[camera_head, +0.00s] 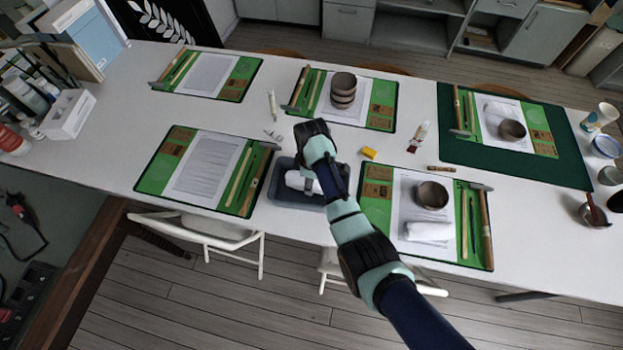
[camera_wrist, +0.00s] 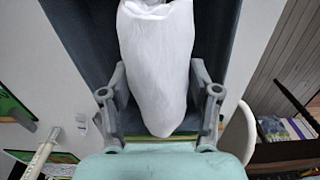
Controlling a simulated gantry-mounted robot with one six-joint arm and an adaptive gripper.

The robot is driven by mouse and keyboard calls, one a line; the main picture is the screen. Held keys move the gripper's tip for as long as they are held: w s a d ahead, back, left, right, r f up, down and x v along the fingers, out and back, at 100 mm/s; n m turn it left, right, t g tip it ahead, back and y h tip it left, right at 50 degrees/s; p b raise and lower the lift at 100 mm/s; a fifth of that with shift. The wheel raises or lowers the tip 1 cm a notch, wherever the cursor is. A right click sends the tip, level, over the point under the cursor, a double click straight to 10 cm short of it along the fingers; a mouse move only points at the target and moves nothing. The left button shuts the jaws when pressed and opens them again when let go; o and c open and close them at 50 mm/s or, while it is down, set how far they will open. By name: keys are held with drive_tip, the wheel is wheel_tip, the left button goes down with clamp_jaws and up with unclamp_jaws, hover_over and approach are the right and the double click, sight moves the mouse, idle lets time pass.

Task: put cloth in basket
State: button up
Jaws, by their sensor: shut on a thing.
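A dark blue-grey basket (camera_head: 262,190) sits on the white table between two green mats, near the front edge. In the wrist view its walls and floor (camera_wrist: 85,35) fill the space behind a white rolled cloth (camera_wrist: 157,60). My gripper (camera_wrist: 160,103) is shut on the near end of this cloth, with a finger on each side. In the head view the cloth (camera_head: 298,182) lies within the basket's outline, and my gripper (camera_head: 322,186) is over the basket, partly hidden by my arm. I cannot tell whether the cloth touches the basket floor.
Another white cloth (camera_head: 430,231) and a brown bowl (camera_head: 432,195) lie on the right front mat. Stacked bowls (camera_head: 343,90) stand on the back middle mat. A yellow block (camera_head: 368,153) lies right of my arm. A white caddy (camera_head: 68,114) stands far left.

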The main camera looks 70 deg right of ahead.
drive_tip(key=o, duration=1.1)
drive_tip(key=shift+f, duration=0.1)
wheel_tip(320, 180, up, 13)
drive_tip(key=p, duration=0.3)
drive_tip(key=shift+p, duration=0.35)
drive_tip(key=shift+f, duration=0.1)
